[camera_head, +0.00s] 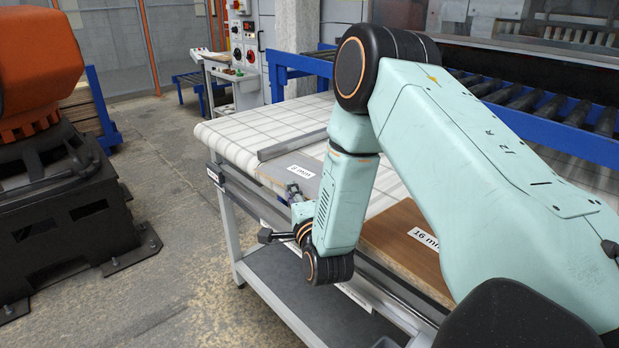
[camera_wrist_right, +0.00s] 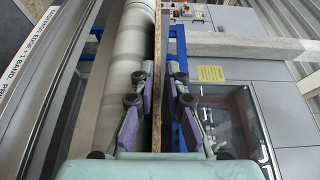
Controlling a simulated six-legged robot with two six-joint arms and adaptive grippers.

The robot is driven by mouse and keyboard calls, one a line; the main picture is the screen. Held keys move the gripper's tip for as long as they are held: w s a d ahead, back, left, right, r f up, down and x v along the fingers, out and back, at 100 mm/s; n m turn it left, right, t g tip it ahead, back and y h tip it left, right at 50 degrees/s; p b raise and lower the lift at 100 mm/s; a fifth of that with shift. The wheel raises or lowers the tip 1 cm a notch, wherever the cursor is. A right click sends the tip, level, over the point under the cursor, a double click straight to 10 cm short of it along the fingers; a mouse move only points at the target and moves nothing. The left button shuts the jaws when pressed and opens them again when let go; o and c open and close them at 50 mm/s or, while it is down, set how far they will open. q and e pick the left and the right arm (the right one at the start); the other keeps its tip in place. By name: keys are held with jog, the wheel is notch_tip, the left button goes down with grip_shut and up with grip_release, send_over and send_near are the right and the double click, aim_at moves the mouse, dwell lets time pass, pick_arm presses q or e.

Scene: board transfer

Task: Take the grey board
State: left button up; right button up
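The grey board (camera_head: 278,166) lies flat on the white belt table, with a white label near its middle. My right arm covers its right part. My right gripper (camera_head: 290,204) is at the board's front edge, partly hidden behind its own wrist. In the right wrist view, the right gripper (camera_wrist_right: 158,98) is open, with purple pads on both sides of a thin brown board edge (camera_wrist_right: 157,62). Gaps show between the pads and this edge, which seems to be the grey board's. My left gripper is not in view.
A brown board (camera_head: 397,231) labelled 16 mm lies to the right on the same table (camera_head: 232,134). A grey bar (camera_head: 292,144) runs behind the grey board. A blue-framed roller conveyor (camera_head: 545,130) is at the back. An orange machine (camera_head: 40,60) stands at left, with free floor between.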

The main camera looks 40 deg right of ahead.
jog(key=shift+w+d+f, duration=0.35)
jog(key=shift+d, duration=0.15)
jog(key=shift+c, duration=0.3)
jog(key=shift+s+a+r, duration=0.1)
jog(key=shift+a+r, duration=0.1)
jog(key=shift+a, duration=0.05)
grip_shut()
jog(key=shift+d, duration=0.1)
jog(key=shift+f, duration=0.15)
notch_tip(320, 180, up, 16)
jog(key=p, duration=0.6)
jog(key=shift+p, duration=0.35)
